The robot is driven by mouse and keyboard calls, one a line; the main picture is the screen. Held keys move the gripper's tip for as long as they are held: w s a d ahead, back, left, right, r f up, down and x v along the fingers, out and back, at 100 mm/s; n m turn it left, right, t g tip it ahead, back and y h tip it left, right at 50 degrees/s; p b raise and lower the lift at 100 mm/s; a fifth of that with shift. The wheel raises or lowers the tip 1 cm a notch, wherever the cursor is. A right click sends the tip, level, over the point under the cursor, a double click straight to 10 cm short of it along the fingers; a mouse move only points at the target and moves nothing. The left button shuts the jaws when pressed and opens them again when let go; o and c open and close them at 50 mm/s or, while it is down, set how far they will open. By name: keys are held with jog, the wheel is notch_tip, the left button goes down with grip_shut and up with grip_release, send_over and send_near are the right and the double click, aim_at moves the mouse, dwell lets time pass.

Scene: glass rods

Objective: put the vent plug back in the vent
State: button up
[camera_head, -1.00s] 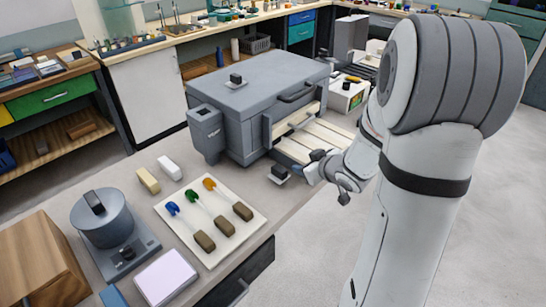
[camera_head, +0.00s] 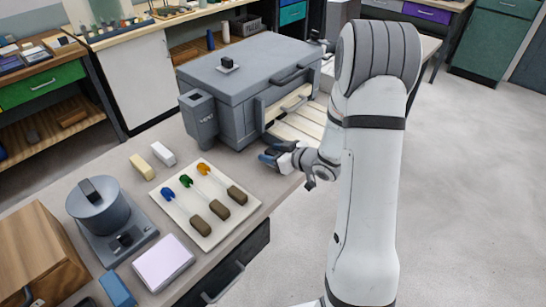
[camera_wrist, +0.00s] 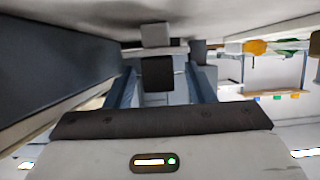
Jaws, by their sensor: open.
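In the wrist view, a small dark block (camera_wrist: 157,73) with a grey piece (camera_wrist: 155,35) beyond it lies between my gripper's (camera_wrist: 163,80) two blue-grey fingers. It looks like the vent plug, which stood on the bench in front of the kiln. My gripper (camera_head: 268,157) is open and low over the bench in the head view, hiding most of that spot. I cannot tell whether the fingers touch the block. The grey kiln (camera_head: 235,88) stands behind. A dark knob on a grey plate (camera_head: 228,66) sits on its lid. I cannot make out the open vent.
A pale tray (camera_head: 178,208) with blue, green and orange-tipped rods lies left of my gripper. A round grey device (camera_head: 100,213) and a wooden box (camera_head: 40,255) are further left.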

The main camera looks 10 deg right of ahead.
jog(key=shift+c, duration=0.2)
grip_shut()
dwell(0.3)
